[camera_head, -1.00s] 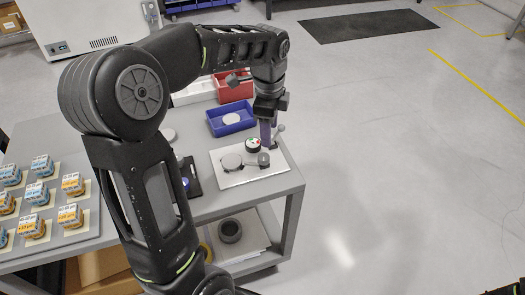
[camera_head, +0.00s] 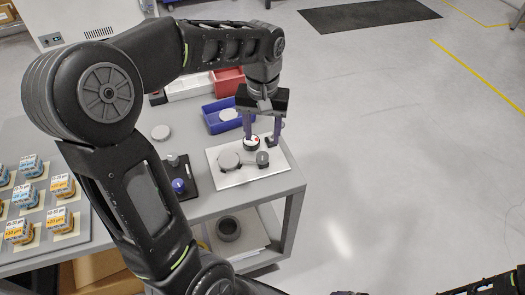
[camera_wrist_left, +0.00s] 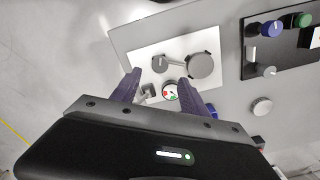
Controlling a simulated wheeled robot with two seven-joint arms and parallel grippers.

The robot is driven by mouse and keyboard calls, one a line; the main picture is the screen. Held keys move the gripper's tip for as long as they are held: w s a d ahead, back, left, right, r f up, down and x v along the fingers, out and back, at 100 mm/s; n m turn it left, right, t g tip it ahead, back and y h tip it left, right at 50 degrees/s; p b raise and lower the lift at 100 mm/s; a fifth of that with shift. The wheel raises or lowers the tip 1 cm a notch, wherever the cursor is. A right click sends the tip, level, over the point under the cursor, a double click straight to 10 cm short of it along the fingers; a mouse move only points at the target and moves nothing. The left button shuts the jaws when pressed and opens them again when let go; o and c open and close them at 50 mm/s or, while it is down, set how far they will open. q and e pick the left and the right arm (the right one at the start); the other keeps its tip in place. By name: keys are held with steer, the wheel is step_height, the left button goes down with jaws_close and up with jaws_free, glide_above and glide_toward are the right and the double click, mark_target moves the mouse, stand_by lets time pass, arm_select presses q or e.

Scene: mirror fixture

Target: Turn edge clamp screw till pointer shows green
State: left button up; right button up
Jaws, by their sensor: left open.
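A white fixture plate (camera_head: 228,179) lies on the bench near its right corner. It carries a grey round disc (camera_head: 229,160), a small grey knob (camera_head: 262,159) and a dial (camera_head: 251,143) with red, green and white areas. The pointer is too small to read. In the left wrist view a small grey block (camera_wrist_left: 148,91) sits beside the dial (camera_wrist_left: 170,93); I cannot tell which part is the clamp screw. My left gripper (camera_head: 263,132) is open above the plate's far edge. Its fingers (camera_wrist_left: 155,90) are on either side of the block and dial in that view, holding nothing.
A blue bin (camera_head: 213,120) and a red bin (camera_head: 227,80) stand behind the plate. A black holder (camera_head: 190,189) with knobs is to the left. Labelled boxes on a tray (camera_head: 75,236) are at far left. Right of the bench is open floor.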

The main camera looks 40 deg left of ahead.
mark_target(262, 156)
arm_select(q)
steer(key=shift+f, duration=3.9)
jaws_close()
